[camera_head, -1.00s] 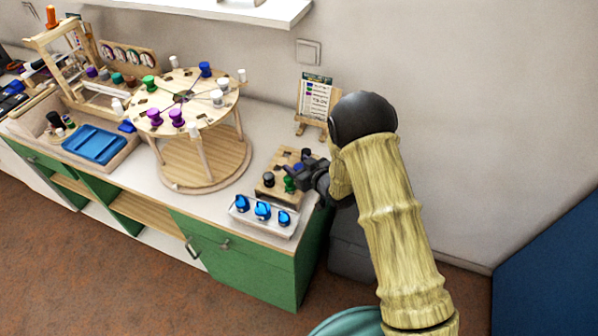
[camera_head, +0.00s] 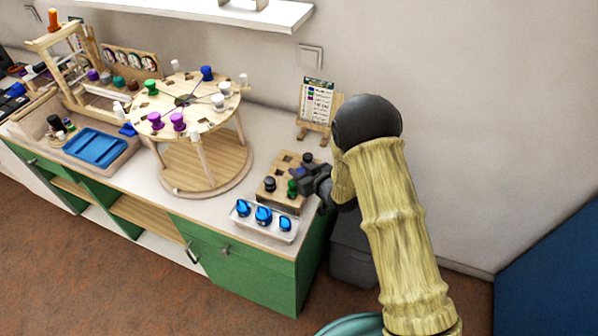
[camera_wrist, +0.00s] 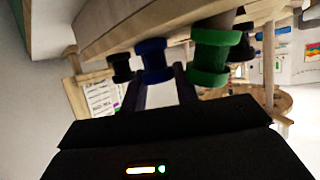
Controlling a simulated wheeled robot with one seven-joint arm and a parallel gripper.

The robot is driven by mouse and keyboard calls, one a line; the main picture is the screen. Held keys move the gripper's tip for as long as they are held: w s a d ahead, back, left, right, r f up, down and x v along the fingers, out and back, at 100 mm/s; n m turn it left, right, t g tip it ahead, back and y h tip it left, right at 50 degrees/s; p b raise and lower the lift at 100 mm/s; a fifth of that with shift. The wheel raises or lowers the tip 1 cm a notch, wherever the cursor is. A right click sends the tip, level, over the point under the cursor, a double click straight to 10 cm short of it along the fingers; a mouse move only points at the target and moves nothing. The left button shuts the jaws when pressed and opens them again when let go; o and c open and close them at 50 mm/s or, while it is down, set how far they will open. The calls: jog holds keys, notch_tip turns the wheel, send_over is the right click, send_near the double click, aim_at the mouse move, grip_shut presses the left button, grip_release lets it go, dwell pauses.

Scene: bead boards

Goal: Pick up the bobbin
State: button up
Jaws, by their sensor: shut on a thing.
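My gripper (camera_head: 304,173) is at the small wooden bead board (camera_head: 281,167) at the right end of the counter. In the wrist view, its two fingers (camera_wrist: 160,88) are shut on a blue bobbin (camera_wrist: 154,58). In the head view the blue bobbin (camera_head: 297,171) is mostly hidden by the gripper. A green bobbin (camera_head: 292,188) stands close beside it. It also shows large in the wrist view (camera_wrist: 209,62). Black bobbins stand at the board's front left (camera_head: 270,184) and back (camera_head: 307,157). I cannot tell whether the blue bobbin is clear of the board.
A white tray with blue knob-like pieces (camera_head: 263,216) lies in front of the board. A round two-level wooden stand (camera_head: 185,100) with several bobbins is to the left. A sign on an easel (camera_head: 317,100) stands behind. Counter between stand and board is clear.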

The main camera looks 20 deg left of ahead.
aim_at(303, 171)
notch_tip(303, 171, up, 9)
jog(key=shift+a+r+b, duration=0.1)
jog(key=shift+r+b, duration=0.1)
jog(key=shift+b, duration=0.25)
jog(key=shift+w, duration=0.1)
jog(key=shift+d+f, duration=0.3)
jog(key=shift+d, duration=0.05)
jog(key=s+d+f+m+t+h, duration=0.1)
jog(key=d+f+m+h, duration=0.2)
jog(key=d, duration=0.8)
jog(key=d+f+m+t+h, duration=0.2)
jog(key=d+f+m+h, duration=0.2)
jog(key=d+f, duration=0.3)
jog(key=s+d+f+m+t+h, duration=0.1)
jog(key=d+f, duration=0.4)
jog(key=d, duration=1.1)
jog(key=m+t+h, duration=0.1)
jog(key=m+h, duration=0.1)
jog(key=shift+s+f+h, duration=0.2)
jog(key=shift+s+h, duration=0.1)
